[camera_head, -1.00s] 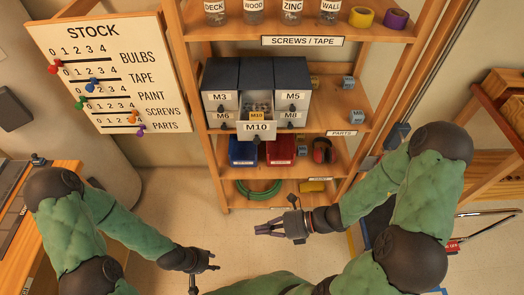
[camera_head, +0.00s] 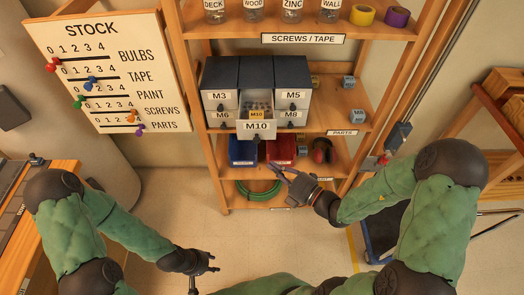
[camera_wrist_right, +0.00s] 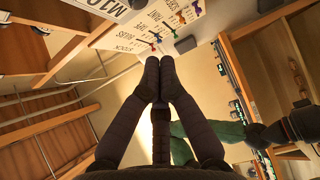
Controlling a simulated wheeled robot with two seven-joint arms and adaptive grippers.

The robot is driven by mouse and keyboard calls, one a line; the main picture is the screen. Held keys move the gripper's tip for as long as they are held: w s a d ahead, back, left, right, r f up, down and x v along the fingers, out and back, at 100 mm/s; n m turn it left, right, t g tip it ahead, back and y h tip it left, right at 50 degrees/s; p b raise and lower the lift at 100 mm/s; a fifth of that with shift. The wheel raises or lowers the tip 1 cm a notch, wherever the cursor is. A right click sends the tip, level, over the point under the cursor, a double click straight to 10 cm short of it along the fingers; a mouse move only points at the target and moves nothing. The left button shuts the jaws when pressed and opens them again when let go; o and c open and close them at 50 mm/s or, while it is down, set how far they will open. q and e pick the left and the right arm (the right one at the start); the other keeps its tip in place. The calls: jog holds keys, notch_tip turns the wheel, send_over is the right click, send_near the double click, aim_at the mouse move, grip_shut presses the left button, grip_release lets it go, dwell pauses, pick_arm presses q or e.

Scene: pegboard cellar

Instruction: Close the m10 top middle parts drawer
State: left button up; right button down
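The M10 top middle drawer (camera_head: 243,127) is pulled out from the dark parts cabinet (camera_head: 222,72). Its front, labelled M10, stands out ahead of the neighbouring drawers. Dark small parts and a yellow M10 tag show inside. My right gripper (camera_head: 276,170) is below and slightly right of the drawer front, apart from it in the picture. In the right wrist view its fingertips (camera_wrist_right: 160,65) come together with nothing between them. A label that looks like an upside-down M10 shows at that view's top left. My left gripper (camera_head: 212,261) is low and left, away from the cabinet; its finger opening is unclear.
The cabinet stands on a wooden shelf unit (camera_head: 213,165). Blue (camera_head: 243,151) and red (camera_head: 281,149) bins sit below the drawer. Jars and tape rolls are above. A stock board (camera_head: 105,75) hangs left. The floor in front is clear.

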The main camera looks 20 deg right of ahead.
aim_at(262, 115)
jog(key=w+a+b, duration=0.1)
jog(key=w+b, duration=0.1)
jog(key=w, duration=0.6)
jog(key=shift+a, duration=0.4)
jog(key=shift+w, duration=0.1)
jog(key=w+d+p, duration=0.1)
jog(key=w, duration=0.4)
jog(key=w+d+p, duration=0.1)
jog(key=w+d, duration=0.1)
jog(key=w, duration=0.3)
jog(key=w+d+p, duration=0.1)
jog(key=w, duration=0.4)
jog(key=shift+d+p, duration=0.2)
jog(key=shift+p, duration=0.1)
